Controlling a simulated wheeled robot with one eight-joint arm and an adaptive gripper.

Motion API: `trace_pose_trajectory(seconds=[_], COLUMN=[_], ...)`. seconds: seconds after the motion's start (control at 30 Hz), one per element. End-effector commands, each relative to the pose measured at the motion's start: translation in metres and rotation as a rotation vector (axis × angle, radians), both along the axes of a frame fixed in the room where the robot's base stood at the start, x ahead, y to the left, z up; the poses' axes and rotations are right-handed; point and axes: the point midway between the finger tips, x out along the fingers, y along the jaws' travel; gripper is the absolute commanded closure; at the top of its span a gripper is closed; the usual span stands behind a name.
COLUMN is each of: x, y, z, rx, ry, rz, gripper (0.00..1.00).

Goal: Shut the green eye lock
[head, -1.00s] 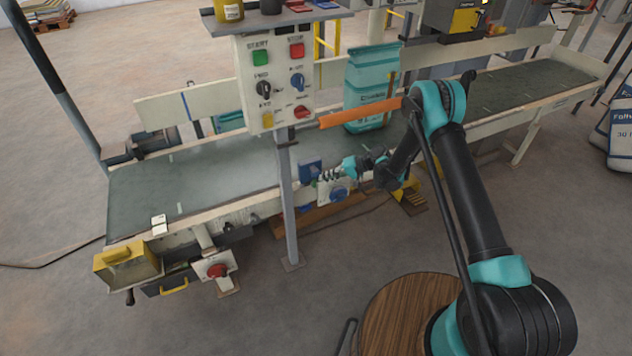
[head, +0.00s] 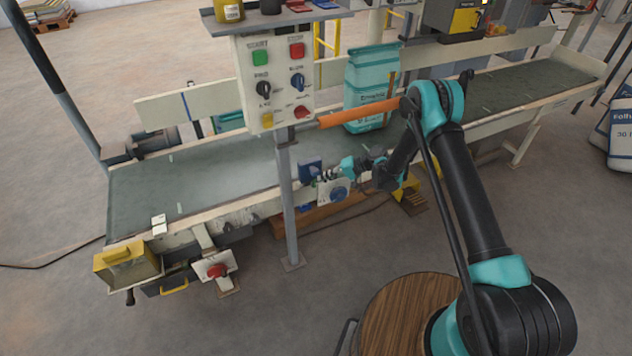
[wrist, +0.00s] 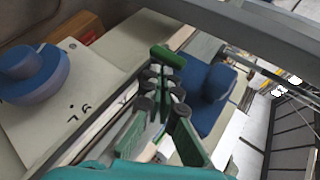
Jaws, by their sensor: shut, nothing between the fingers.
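A short green bar (wrist: 167,56), which looks like the green eye lock's lever, lies just beyond my fingertips in the wrist view. It is tilted, its right end lower, beside a blue housing (wrist: 212,100). My gripper (wrist: 163,90) is shut and empty, its tips close below the bar; I cannot tell if they touch it. In the head view my gripper (head: 326,175) is at the conveyor's front side, by the blue housing (head: 310,171). The green bar is too small to make out there, and its base is hidden in the wrist view.
A pale plate with a blue knob (wrist: 30,70) is left of my fingers; this knob (head: 338,194) also shows in the head view. A grey post (head: 287,205) holds the button panel (head: 275,85) close by. A teal sack (head: 370,90) stands on the belt (head: 220,170).

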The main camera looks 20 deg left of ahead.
Motion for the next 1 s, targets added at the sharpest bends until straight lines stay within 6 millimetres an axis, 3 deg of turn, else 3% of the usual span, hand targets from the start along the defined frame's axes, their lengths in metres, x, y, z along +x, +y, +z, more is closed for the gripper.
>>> trace_pose_trajectory(seconds=[1.0], x=[-0.0074], y=[0.0065], z=[-0.0001], rx=[0.000], ry=[0.000], rz=[0.000], gripper=[1.00])
